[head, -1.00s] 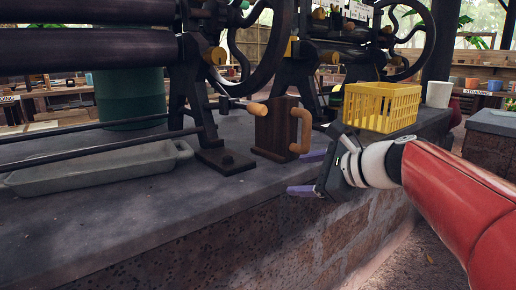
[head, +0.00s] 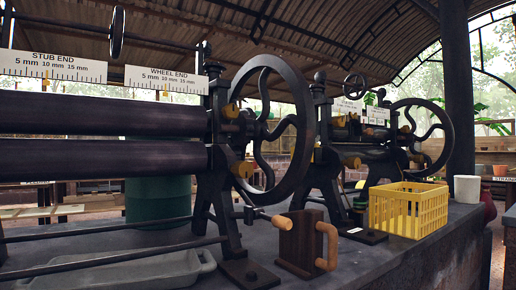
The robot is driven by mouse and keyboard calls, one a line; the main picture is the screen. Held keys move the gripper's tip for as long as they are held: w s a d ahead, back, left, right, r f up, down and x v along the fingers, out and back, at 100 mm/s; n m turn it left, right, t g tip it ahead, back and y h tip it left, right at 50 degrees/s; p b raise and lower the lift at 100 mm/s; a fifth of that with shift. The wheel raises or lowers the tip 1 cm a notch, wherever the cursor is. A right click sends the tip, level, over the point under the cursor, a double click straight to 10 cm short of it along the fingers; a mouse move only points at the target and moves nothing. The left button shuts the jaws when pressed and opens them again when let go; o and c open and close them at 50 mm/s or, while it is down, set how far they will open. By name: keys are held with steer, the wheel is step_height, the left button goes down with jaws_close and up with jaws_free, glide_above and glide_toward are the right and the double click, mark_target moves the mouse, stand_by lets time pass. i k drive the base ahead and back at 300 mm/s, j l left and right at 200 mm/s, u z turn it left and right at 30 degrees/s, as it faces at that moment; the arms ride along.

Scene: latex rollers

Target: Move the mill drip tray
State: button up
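The mill drip tray (head: 165,272) is a shallow grey tray lying on the stone counter at the lower left, under the dark rollers (head: 100,157). Two thin dark bars cross in front of it, and its left part is cut off by the bottom edge of the view. My gripper and arm are out of this view.
A brown wooden block with an orange handle (head: 302,243) stands right of the roller frame's foot. A yellow crate (head: 408,212) and a white cup (head: 467,189) stand farther right. A green bucket (head: 158,199) is behind the rollers. Bare counter (head: 375,262) lies at the lower right.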

mark_target(180, 269)
steer(key=j+u, duration=0.1)
steer(key=u, duration=0.3)
steer(key=j+u, duration=0.1)
steer(key=u, duration=0.25)
steer(key=j+u, duration=0.1)
steer(key=u, duration=0.3)
steer(key=k, duration=0.05)
